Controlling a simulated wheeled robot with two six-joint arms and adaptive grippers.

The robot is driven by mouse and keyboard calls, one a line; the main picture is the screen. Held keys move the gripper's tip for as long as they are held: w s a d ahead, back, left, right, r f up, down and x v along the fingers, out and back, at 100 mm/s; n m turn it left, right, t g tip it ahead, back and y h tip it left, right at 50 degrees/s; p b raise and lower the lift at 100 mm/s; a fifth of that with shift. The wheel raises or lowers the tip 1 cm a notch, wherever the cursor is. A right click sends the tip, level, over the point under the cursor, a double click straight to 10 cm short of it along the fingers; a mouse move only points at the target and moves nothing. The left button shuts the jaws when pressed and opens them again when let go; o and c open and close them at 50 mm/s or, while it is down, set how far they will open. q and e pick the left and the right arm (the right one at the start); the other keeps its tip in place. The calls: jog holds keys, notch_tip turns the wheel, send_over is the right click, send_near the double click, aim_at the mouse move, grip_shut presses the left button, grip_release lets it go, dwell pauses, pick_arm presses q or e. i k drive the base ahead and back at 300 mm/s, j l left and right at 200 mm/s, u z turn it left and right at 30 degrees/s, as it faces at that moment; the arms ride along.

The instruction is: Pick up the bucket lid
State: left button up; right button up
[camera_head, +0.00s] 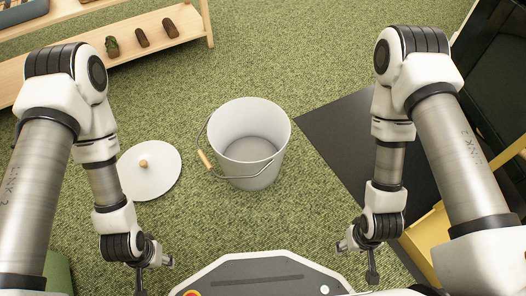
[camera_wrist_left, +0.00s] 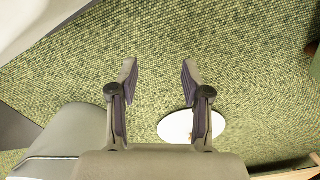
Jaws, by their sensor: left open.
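The bucket lid (camera_head: 160,180) is a round white disc with a small wooden knob. It lies flat on the green carpet, left of the white bucket (camera_head: 270,172). The bucket stands upright and empty, its wire handle with a wooden grip hanging at the left. My left gripper (camera_head: 164,264) is open and empty, nearer to me than the lid and apart from it. My right gripper (camera_head: 358,258) looks open and empty.
A dark mat (camera_head: 340,140) lies right of the bucket, with a yellow object (camera_head: 430,235) at the right. Carpet (camera_head: 215,225) between the left gripper and bucket is clear.

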aim_at(149, 169)
jog(key=i+j+u, duration=0.15)
jog(key=i+j, duration=0.15)
jog(key=j, duration=0.15)
jog(key=i+j+u, duration=0.1)
jog(key=i+j, duration=0.2)
jog(key=j, duration=0.1)
